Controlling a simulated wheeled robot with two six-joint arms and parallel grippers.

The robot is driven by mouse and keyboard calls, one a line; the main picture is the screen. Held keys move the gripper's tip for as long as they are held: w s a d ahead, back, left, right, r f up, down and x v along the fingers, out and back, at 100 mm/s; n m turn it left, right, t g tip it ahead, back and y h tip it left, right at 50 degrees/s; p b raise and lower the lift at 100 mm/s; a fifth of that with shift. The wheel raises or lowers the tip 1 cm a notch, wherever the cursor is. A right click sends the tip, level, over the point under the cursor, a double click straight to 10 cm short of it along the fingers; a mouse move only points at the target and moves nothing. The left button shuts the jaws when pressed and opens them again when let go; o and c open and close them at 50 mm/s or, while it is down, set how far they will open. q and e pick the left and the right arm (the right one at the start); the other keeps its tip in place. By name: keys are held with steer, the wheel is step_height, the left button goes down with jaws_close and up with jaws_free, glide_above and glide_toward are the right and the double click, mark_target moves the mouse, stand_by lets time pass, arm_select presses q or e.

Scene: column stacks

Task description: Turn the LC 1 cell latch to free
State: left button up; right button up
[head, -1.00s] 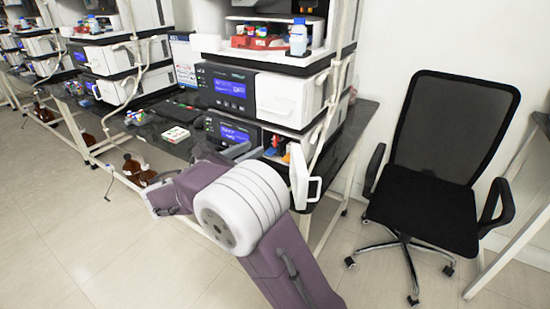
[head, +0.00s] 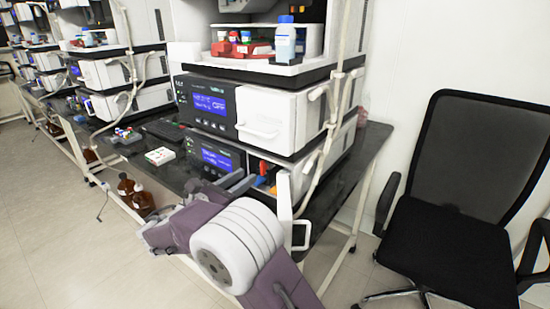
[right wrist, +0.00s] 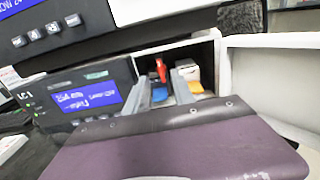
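The lower instrument, LC 1 (right wrist: 84,98), has a lit blue display and an open compartment at its right; it also shows in the head view (head: 217,155). Inside the compartment are a red lever-like part (right wrist: 161,70), a blue part (right wrist: 160,93) and an orange part (right wrist: 195,87). I cannot tell for sure which is the cell latch or how it is turned. My right gripper (right wrist: 164,92) is open, its grey fingers pointing into the compartment mouth on either side of the red and blue parts. It shows at the compartment in the head view (head: 236,182). My left gripper is out of view.
The compartment's white door (head: 284,208) stands swung open beside my right arm. An upper instrument (head: 265,115) sits directly above.

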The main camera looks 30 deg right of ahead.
mark_target(261, 165)
steer(key=b+x, duration=0.3)
steer(key=x, duration=0.4)
steer(key=shift+w+d, duration=0.1)
steer(key=shift+d, duration=0.25)
steer(key=shift+w+d+r, duration=0.15)
steer(key=shift+w+d, duration=0.05)
steer(key=shift+d, duration=0.2)
jaws_close()
